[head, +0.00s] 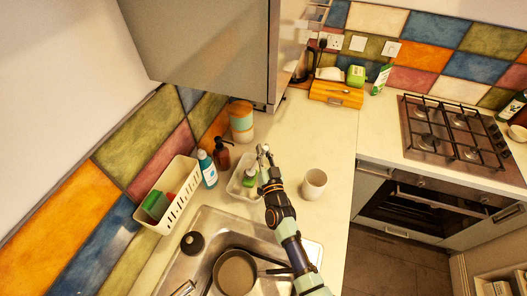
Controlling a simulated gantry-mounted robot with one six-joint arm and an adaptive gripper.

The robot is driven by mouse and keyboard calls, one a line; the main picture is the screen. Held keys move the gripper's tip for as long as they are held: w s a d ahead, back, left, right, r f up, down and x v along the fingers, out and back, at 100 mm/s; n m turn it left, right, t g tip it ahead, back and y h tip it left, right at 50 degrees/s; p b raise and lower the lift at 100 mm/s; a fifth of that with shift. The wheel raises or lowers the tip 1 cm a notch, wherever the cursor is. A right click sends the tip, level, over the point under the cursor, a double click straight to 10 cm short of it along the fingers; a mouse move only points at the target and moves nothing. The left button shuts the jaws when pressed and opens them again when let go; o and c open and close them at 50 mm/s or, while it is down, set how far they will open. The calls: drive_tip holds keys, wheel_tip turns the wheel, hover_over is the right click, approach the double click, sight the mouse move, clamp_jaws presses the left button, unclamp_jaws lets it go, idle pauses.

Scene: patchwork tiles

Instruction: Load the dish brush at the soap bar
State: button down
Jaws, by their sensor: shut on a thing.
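My gripper (264,158) reaches up the picture from the bottom right and ends over the counter behind the sink. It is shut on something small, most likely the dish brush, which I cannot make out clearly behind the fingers. A white tray (235,188) lies just left of the gripper. A green and pale block (249,178) in the tray may be the soap bar; my gripper partly covers this area. I cannot tell whether the held thing touches the block.
The sink (215,222) with a pan (235,272) is in front. A white basket (170,195), a blue bottle (207,169) and a brown pump bottle (222,154) stand left. A white mug (314,184) stands close on the right. The counter behind is mostly clear.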

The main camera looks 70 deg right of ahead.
drive_tip(key=shift+f, duration=0.35)
idle(0.9)
drive_tip(key=shift+r, duration=0.1)
wheel_tip(320, 180, up, 6)
drive_tip(key=p, duration=0.6)
drive_tip(key=shift+r, duration=0.25)
drive_tip(key=shift+s+r+p, duration=0.15)
drive_tip(key=shift+r+p, duration=0.2)
drive_tip(key=shift+p, duration=0.05)
drive_tip(key=shift+f, duration=0.1)
drive_tip(key=shift+a, duration=0.1)
